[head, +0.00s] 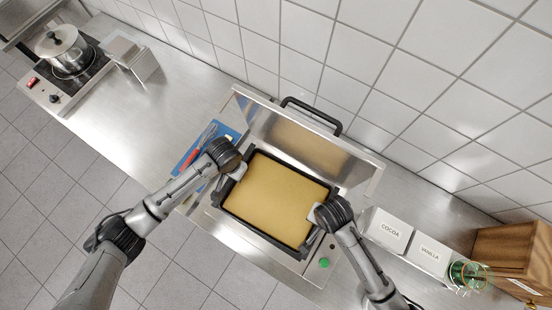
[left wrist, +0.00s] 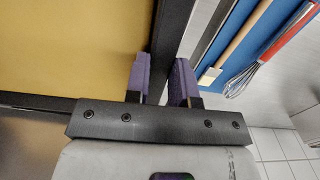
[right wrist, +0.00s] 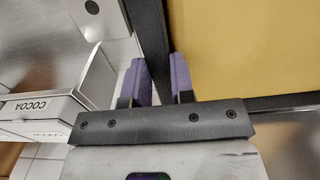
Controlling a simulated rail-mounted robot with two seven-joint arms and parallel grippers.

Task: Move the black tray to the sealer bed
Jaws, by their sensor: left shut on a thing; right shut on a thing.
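The black tray (head: 306,236) with a flat golden-yellow filling sits over the sealer bed (head: 262,236), a steel unit with its lid (head: 352,166) raised at the back. My left gripper (head: 236,172) is shut on the tray's left rim; the left wrist view shows its purple fingers either side of the black wall (left wrist: 168,45). My right gripper (head: 316,216) is shut on the tray's right rim; the right wrist view shows the black wall (right wrist: 150,45) between its fingers. I cannot tell whether the tray touches the bed. The bed under the tray is mostly hidden.
A blue mat (head: 187,163) with a whisk and tools lies left of the sealer. COCOA (head: 390,231) and VANILLA (head: 430,254) boxes, a glass jar and a wooden box stand right. A pot (head: 61,47) on a hob is far left. The counter between is mostly clear.

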